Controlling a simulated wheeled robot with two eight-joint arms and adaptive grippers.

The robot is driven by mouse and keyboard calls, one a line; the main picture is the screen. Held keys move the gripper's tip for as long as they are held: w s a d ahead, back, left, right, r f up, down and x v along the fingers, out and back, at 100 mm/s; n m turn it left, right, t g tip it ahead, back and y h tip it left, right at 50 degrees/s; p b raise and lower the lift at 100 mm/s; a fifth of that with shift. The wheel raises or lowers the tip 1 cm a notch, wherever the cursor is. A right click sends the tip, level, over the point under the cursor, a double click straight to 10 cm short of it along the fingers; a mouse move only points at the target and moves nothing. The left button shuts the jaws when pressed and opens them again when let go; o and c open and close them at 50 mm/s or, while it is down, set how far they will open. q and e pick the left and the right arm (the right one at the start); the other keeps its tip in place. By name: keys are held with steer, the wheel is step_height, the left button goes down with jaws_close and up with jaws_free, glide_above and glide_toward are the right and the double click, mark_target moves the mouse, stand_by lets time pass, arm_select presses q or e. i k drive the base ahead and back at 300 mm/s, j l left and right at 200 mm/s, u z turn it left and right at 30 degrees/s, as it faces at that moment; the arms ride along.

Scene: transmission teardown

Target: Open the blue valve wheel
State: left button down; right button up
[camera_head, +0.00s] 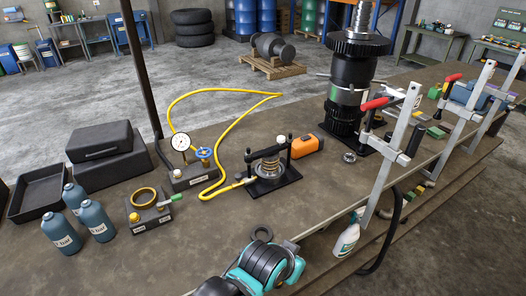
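The blue valve wheel (203,152) is a small handwheel on a dark block (194,176) in the middle left of the bench. A round white-faced pressure gauge (180,142) stands beside it on the same block. A yellow hose (216,188) lies close by and loops to the right. Whether the valve is open or shut cannot be told.
Several blue-grey bottles (95,220) and a black case (105,160) stand left of the valve. A spring fixture (270,172) and a tall dark transmission assembly (347,90) stand to the right.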

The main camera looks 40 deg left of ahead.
mark_target(205, 156)
steer(key=i+j+u, duration=0.1)
steer(key=u, duration=1.1)
